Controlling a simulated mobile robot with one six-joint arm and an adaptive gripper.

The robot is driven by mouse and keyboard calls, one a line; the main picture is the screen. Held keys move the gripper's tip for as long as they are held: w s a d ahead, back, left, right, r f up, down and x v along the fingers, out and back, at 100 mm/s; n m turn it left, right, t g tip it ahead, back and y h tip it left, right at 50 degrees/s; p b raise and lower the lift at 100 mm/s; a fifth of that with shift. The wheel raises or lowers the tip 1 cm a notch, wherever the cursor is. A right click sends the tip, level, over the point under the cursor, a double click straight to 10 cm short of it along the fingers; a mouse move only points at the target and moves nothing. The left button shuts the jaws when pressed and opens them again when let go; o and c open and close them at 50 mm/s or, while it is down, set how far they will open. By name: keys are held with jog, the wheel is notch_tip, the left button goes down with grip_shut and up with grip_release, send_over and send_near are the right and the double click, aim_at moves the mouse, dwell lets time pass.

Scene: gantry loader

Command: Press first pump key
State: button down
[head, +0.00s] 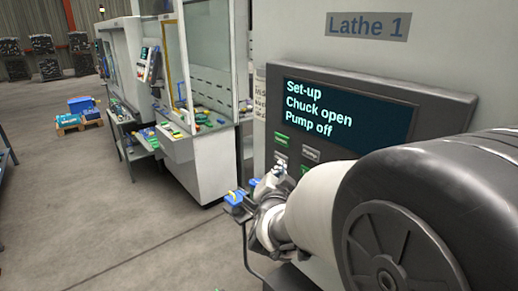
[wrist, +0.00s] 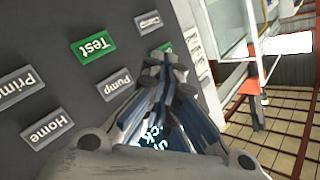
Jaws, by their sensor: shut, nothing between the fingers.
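The dark control panel of Lathe 1 shows in the head view, with its screen (head: 345,112) reading "Set-up, Chuck open, Pump off". In the wrist view, where lettering is upside down, a grey key labelled Pump (wrist: 114,84) lies left of my gripper (wrist: 168,62). My gripper is shut and empty, its fingertips in front of a green key (wrist: 164,47) that they partly hide. In the head view my gripper (head: 275,174) is close to the lower left of the panel. I cannot tell whether the fingertips touch it.
A blue item (head: 237,199) stands left of my gripper. Open floor (head: 130,230) lies further left.

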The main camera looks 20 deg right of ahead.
send_near(302, 155)
jog(key=w, duration=0.4)
jog(key=shift+w+d+f+b, duration=0.1)
jog(key=shift+d+f+b, duration=0.35)
jog(key=shift+b, duration=0.4)
jog(key=shift+w+d, duration=0.1)
jog(key=shift+d, duration=0.05)
dwell(0.6)
jog(key=shift+d+b, duration=0.25)
jog(key=shift+b, duration=0.2)
jog(key=shift+w+d+b, duration=0.2)
jog(key=shift+d+b, duration=0.15)
dwell(0.4)
jog(key=shift+a+r, duration=0.1)
jog(key=shift+s+a, duration=0.3)
jog(key=shift+a, duration=0.35)
jog(key=shift+a, duration=0.1)
jog(key=shift+s+a, duration=0.3)
jog(key=shift+a, duration=0.45)
jog(key=shift+s+a, duration=0.25)
jog(key=shift+a, duration=0.5)
jog(key=shift+s+a, duration=0.3)
jog(key=shift+a, duration=0.45)
